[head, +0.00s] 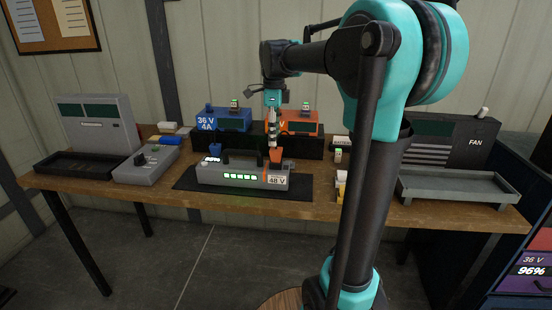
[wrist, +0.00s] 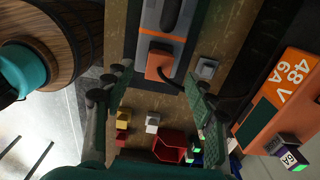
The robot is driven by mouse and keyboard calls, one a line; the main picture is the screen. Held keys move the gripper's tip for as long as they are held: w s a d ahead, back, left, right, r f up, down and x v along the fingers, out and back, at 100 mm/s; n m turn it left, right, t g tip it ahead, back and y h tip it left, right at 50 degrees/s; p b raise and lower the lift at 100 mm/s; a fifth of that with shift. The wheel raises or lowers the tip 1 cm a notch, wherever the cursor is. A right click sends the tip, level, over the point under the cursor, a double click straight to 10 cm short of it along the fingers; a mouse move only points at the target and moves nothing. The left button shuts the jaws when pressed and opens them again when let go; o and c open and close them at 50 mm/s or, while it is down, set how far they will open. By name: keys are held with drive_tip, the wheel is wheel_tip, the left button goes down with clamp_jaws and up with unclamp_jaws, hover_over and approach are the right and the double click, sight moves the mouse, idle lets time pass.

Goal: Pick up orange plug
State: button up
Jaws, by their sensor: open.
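The orange plug (head: 276,155) sits at the right end of the grey 48 V battery (head: 210,177), just by its orange stripe. In the wrist view the orange plug (wrist: 158,63) is a small block with a dark cable leaving its side. My gripper (head: 272,138) hangs pointing down over the plug. In the wrist view my gripper (wrist: 160,80) is open, with its green-padded fingers on either side of the plug and gaps to both. The exact height between fingertips and plug is hard to tell.
An orange 48 V charger (head: 303,122) and a blue 36 V charger (head: 226,120) stand behind the battery on a black stand. A grey tray (head: 455,187) is at the right. A grey control box (head: 146,166) is at the left. Small blocks and a red bin (wrist: 172,146) show in the wrist view.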

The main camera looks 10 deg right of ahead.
sight(276, 149)
drive_tip(key=shift+s+d+f, duration=0.1)
drive_tip(key=shift+d+f, duration=0.05)
drive_tip(key=shift+f, duration=1.35)
drive_tip(key=shift+d+f, duration=0.15)
drive_tip(key=shift+f, duration=1.3)
clamp_jaws()
drive_tip(key=shift+r, duration=0.15)
